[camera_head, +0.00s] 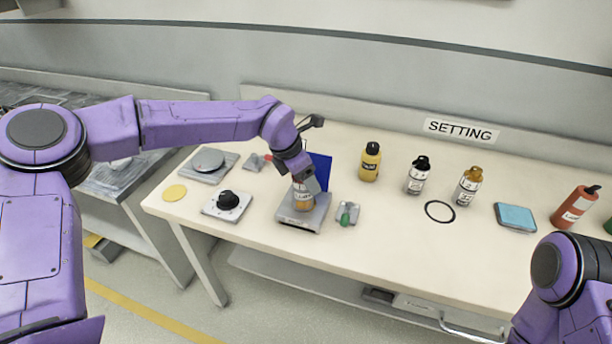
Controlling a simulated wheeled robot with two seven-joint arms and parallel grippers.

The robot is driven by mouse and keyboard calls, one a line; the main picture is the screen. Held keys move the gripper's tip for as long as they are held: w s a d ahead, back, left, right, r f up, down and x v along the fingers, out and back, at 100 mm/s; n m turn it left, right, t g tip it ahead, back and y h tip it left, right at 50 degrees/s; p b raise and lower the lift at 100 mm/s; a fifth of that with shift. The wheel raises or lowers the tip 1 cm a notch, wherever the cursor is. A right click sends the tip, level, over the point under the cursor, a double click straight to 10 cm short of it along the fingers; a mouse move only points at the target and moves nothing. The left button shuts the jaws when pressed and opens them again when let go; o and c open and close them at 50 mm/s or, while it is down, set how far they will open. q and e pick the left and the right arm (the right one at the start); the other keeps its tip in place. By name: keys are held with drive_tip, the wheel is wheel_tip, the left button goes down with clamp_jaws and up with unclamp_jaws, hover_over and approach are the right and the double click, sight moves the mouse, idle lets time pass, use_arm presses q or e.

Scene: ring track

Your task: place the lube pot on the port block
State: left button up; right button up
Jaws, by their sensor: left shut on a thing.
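A small tan pot with a white-and-red label (303,199), which looks like the lube pot, is in my left gripper (301,185). The gripper is shut on its upper part, and the pot is upright. The pot is over a flat grey block (289,217), which may be the port block. I cannot tell whether its base touches the block. A blue panel (321,168) stands behind the gripper and is partly hidden by it. My right gripper is out of view.
A plate with a black knob (227,203) lies left of the block, and a small green-handled piece (347,214) lies close on its right. A yellow bottle (370,163), two more bottles, a black ring (440,211) and a blue pad (515,216) are further right. The front middle is clear.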

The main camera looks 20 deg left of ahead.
use_arm(q)
drive_tip(key=shift+f, duration=0.15)
drive_tip(key=o, duration=1.2)
drive_tip(key=shift+c, duration=0.2)
drive_tip(key=shift+r, duration=0.3)
drive_tip(key=v, duration=1.2)
drive_tip(key=shift+b, duration=0.45)
drive_tip(key=shift+d, duration=0.1)
